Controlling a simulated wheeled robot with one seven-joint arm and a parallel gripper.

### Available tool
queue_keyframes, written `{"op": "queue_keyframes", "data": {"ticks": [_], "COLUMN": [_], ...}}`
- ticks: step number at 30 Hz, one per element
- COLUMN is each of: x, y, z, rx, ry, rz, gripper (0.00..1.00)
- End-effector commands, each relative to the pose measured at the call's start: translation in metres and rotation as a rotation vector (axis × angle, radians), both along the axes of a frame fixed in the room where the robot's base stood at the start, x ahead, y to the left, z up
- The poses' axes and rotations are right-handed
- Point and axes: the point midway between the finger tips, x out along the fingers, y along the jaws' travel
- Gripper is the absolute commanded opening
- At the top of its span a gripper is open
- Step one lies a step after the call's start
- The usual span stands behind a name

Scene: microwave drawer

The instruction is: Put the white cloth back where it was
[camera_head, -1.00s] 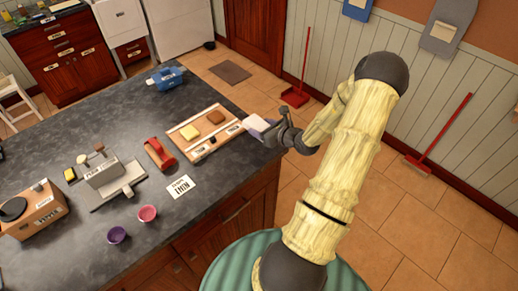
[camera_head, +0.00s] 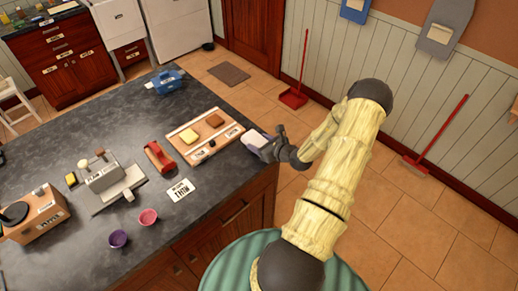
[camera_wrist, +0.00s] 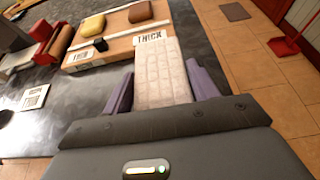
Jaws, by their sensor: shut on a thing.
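A white, quilted-looking cloth (camera_wrist: 162,78) fills the space between the two purple fingers of my gripper (camera_wrist: 160,82) in the wrist view. My gripper is shut on it. In the head view the cloth (camera_head: 254,137) is a small pale patch at the end of my gripper (camera_head: 257,144), over the right edge of the dark counter. Just left of it lies a wooden board (camera_head: 180,144) with a yellow block (camera_head: 189,136), a brown block (camera_head: 214,120) and white labels. In the wrist view the cloth's far end is by the "THICK" label (camera_wrist: 149,38). I cannot tell whether the cloth touches the board or counter.
A red object (camera_head: 159,156), a "THIN" card (camera_head: 180,190), a grey holder (camera_head: 104,177), purple and pink cups (camera_head: 118,238) and a blue toolbox (camera_head: 165,82) stand on the counter (camera_head: 70,130).

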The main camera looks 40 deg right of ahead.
Motion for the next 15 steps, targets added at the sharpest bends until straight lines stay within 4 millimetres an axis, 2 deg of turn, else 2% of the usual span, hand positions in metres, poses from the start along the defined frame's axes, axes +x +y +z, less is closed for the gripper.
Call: {"op": "queue_keyframes", "data": {"ticks": [9,15], "x": [0.001,0.002], "y": [0.003,0.004], "z": [-0.034,-0.036], "rx": [0.0,-0.001], "ry": [0.001,0.0], "rz": [0.004,0.008], "gripper": [0.42,0.42]}}
